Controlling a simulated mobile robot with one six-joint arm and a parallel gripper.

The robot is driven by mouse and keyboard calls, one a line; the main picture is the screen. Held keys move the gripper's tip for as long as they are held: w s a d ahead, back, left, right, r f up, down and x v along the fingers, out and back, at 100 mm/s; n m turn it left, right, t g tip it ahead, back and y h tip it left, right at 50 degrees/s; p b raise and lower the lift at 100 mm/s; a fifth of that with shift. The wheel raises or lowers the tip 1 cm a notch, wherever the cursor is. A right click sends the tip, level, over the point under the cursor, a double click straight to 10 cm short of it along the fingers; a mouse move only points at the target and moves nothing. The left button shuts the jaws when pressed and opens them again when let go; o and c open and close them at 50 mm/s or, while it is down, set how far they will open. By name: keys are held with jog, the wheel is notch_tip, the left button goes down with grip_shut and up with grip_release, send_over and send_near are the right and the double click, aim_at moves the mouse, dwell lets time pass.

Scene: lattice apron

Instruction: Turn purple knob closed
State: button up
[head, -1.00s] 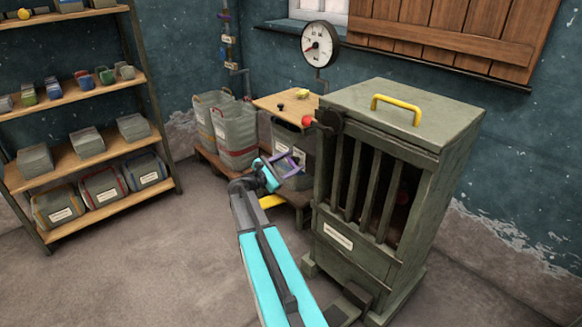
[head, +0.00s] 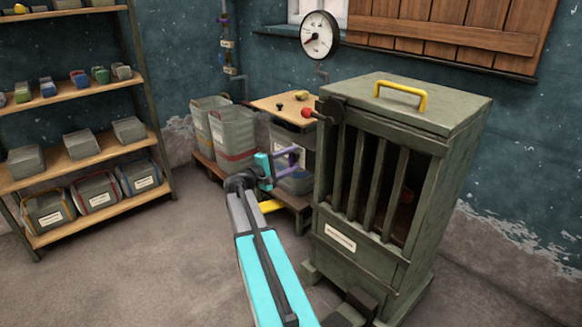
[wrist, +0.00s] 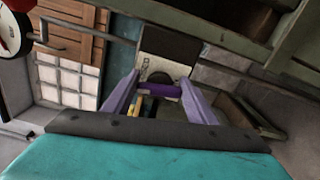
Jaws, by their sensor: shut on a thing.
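My gripper (head: 290,160) has purple fingers and a cyan body. In the head view it is left of the green-grey slatted cabinet, in front of a grey container. In the wrist view my gripper (wrist: 158,92) has its two fingers on either side of a short purple bar (wrist: 165,90), which looks like the purple knob. The fingers are shut on its ends. In the head view the knob cannot be told apart from the purple fingers. What lies behind the knob is partly hidden by my gripper.
The slatted cabinet (head: 372,250) with a yellow top handle (head: 401,96) stands close on the right. A red-ended lever (head: 307,113) sticks out from its upper left. A round gauge (head: 319,36) is behind. Shelves (head: 85,150) stand left; the floor between is clear.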

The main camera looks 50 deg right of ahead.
jog(key=shift+f+m+b, duration=0.15)
jog(key=shift+m+b, duration=0.5)
jog(key=shift+m, duration=0.25)
jog(key=o, duration=1.1)
jog(key=shift+c, duration=0.2)
jog(key=shift+a, duration=0.15)
jog(key=w+a+p, duration=0.1)
jog(key=a+p, duration=0.2)
jog(key=a, duration=1)
jog(key=shift+a, duration=0.3)
